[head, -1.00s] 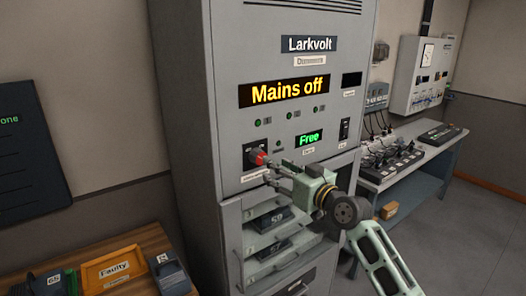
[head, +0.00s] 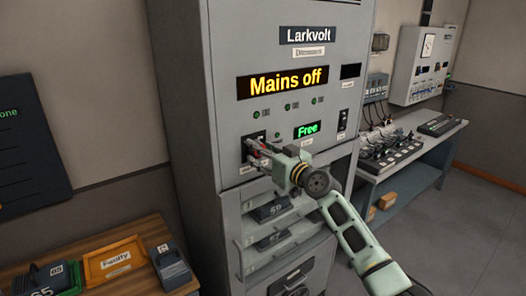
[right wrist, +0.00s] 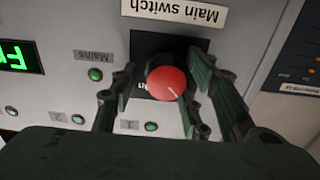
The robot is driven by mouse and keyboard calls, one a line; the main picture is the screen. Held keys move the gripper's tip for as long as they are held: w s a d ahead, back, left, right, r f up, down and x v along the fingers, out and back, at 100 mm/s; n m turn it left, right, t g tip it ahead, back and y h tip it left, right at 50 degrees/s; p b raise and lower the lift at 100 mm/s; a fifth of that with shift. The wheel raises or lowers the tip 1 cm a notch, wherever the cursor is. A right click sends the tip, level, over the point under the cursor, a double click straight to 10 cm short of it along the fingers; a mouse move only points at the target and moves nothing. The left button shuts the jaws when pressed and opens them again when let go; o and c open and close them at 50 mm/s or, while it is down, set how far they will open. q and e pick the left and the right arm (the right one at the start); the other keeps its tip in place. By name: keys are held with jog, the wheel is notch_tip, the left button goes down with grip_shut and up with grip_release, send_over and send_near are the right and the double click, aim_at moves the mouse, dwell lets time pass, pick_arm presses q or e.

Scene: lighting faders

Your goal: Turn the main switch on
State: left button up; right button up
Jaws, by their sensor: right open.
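The main switch is a red round knob (right wrist: 167,86) on a dark plate, seen upside down in the right wrist view under a "Main switch" label (right wrist: 173,11). In the head view its dark plate (head: 251,142) is on the front of the tall grey cabinet (head: 188,120), mostly covered by my right gripper. My right gripper (head: 258,152) is open, its fingers on either side of the red knob. I cannot tell whether they touch it. The display (head: 284,82) reads "Mains off". My left gripper is not in view.
A green "Free" display (head: 306,129) and a black rocker (head: 343,120) are right of the knob. A wooden bench (head: 145,250) with an orange "Faulty" tray (head: 88,266) stands at lower left. A workbench (head: 413,176) stands at right.

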jog(key=shift+c, duration=0.6)
jog(key=c, duration=0.9)
